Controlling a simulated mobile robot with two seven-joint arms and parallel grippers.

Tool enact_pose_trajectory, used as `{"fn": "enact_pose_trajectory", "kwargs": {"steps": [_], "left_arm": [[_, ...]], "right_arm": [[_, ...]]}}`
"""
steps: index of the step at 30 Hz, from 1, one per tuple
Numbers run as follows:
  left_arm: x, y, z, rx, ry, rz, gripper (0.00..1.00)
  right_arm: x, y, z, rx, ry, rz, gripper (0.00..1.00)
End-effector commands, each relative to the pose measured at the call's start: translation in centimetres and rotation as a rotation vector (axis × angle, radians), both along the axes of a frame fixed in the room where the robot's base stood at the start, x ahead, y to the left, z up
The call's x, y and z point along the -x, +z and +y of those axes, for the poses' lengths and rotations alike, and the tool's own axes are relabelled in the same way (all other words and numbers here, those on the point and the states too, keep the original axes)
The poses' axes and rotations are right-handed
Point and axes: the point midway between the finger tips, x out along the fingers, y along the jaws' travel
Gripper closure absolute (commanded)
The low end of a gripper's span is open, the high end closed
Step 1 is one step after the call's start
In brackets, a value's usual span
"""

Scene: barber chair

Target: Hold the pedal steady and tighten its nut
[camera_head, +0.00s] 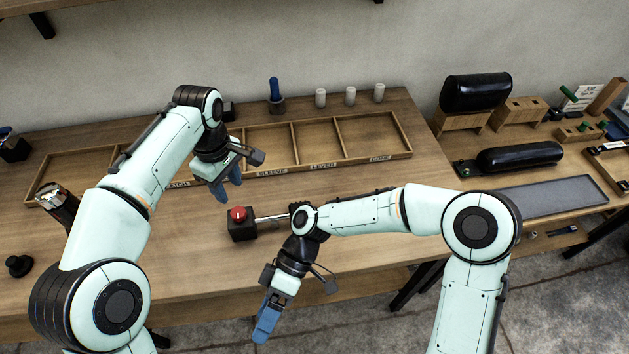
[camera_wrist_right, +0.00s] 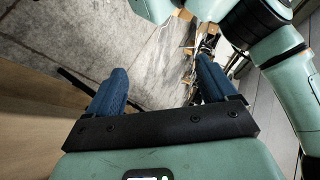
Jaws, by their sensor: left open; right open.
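A dark block (camera_head: 242,230) with a red round top (camera_head: 238,214) stands on the bench, and a thin silver rod (camera_head: 270,217) runs right from it until my right arm hides it. This may be the pedal; I cannot make out its nut. My left gripper (camera_head: 228,189) is open and empty, above the bench just behind and left of the block. My right gripper (camera_head: 265,322) hangs low past the bench's front edge, pointing down. In the right wrist view its blue fingers (camera_wrist_right: 160,85) are apart with only floor between them.
A wooden tray with labelled compartments (camera_head: 412,154) lies along the back of the bench (camera_head: 190,255). White cups (camera_head: 350,96) and a blue-handled tool (camera_head: 274,90) stand behind it. A dark cylindrical object (camera_head: 62,205) is at left. A second bench with black cushions (camera_head: 520,157) is at right.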

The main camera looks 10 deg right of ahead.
Motion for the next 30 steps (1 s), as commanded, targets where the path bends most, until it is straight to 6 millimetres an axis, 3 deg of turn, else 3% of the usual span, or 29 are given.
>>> {"fn": "enact_pose_trajectory", "kwargs": {"steps": [1,6,12,15,18,23,30], "left_arm": [[0.0,0.0,0.0,0.000,0.000,0.000,0.57],[0.0,0.0,0.0,0.000,0.000,0.000,0.57],[0.0,0.0,0.0,0.000,0.000,0.000,0.57],[0.0,0.0,0.0,0.000,0.000,0.000,0.57],[0.0,0.0,0.0,0.000,0.000,0.000,0.57],[0.0,0.0,0.0,0.000,0.000,0.000,0.57],[0.0,0.0,0.0,0.000,0.000,0.000,0.57]], "right_arm": [[-2.0,1.3,-0.6,-0.015,0.082,-0.100,0.15],[-9.3,2.7,-4.6,0.088,0.269,-0.388,0.15],[-18.4,4.8,-10.0,0.327,0.332,-0.669,0.15],[-21.6,6.0,-12.1,0.429,0.332,-0.766,0.15],[-23.6,7.1,-13.6,0.501,0.328,-0.830,0.15],[-25.0,7.7,-14.6,0.551,0.325,-0.874,0.15],[-25.0,4.6,-14.8,0.557,0.325,-0.872,0.15]]}}
